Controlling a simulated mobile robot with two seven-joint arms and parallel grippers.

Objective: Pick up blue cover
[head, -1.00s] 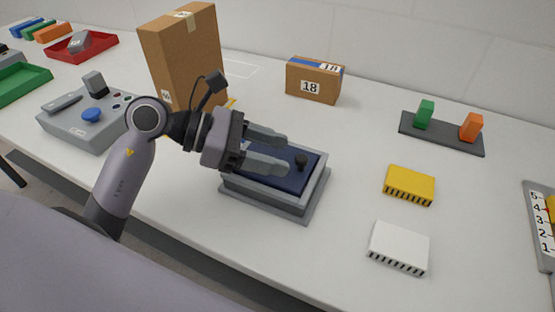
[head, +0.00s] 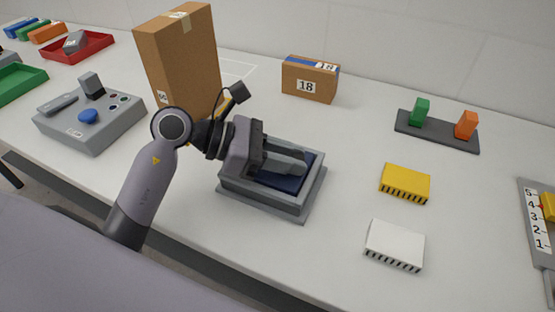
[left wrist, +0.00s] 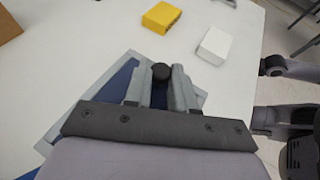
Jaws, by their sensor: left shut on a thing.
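The blue cover (head: 293,183) lies in a grey open-topped box (head: 262,198) on the table. Its dark round knob (left wrist: 161,71) shows between the fingertips in the left wrist view; in the head view the fingers hide it. My left gripper (head: 296,162) is over the box, its fingers low across the cover and closed on the knob. The cover (left wrist: 122,77) also shows beside the fingers in the left wrist view. It appears to sit inside the box rim.
A tall cardboard box (head: 180,60) stands behind my left arm. A grey control box (head: 90,120) is at left. Yellow (head: 405,183) and white (head: 394,245) blocks lie to the right, with clear table between them and the grey box. A smaller carton (head: 310,80) stands behind.

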